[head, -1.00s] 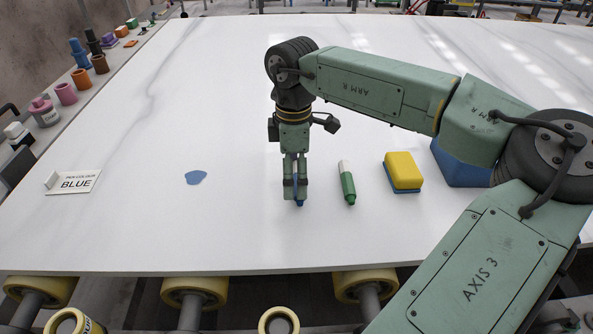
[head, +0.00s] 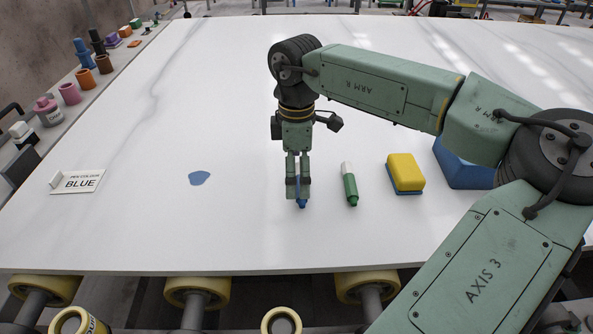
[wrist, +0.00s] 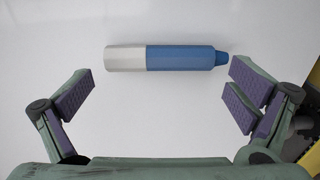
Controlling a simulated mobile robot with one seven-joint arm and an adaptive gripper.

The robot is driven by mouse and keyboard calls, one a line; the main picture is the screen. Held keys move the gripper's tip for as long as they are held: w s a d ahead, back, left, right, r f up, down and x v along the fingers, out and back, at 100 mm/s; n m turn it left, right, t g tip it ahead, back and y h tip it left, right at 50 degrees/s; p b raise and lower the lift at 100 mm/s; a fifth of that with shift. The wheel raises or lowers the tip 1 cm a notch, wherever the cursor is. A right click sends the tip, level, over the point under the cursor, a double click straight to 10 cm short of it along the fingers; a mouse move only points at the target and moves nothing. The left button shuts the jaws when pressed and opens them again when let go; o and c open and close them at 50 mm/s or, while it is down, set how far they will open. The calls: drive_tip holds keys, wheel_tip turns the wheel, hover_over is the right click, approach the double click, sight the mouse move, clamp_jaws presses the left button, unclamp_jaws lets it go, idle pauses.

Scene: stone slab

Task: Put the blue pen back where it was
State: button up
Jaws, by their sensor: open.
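The blue pen (head: 301,203) lies on the white slab beneath my gripper (head: 298,192), which hides most of it in the head view. In the wrist view the blue pen (wrist: 180,57), with a pale left end and a blue tip at the right, lies crosswise just beyond the fingers. My gripper (wrist: 160,105) is open, with its purple-padded fingers spread wide and nothing between them. A blue blot (head: 199,178) is on the slab to the left. A small sign reading "PEN COLOUR BLUE" (head: 78,181) stands at the slab's left.
A green pen (head: 349,186) lies just right of my gripper. A yellow and blue sponge (head: 405,173) and a blue block (head: 463,168) are farther right. Several pots and bottles line the ledge beyond the slab's left edge. The slab (head: 200,110) is clear at the back and left.

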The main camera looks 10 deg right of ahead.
sight(297, 179)
wheel_tip(297, 179, up, 11)
drive_tip(key=p, duration=0.5)
drive_tip(key=shift+r, duration=0.15)
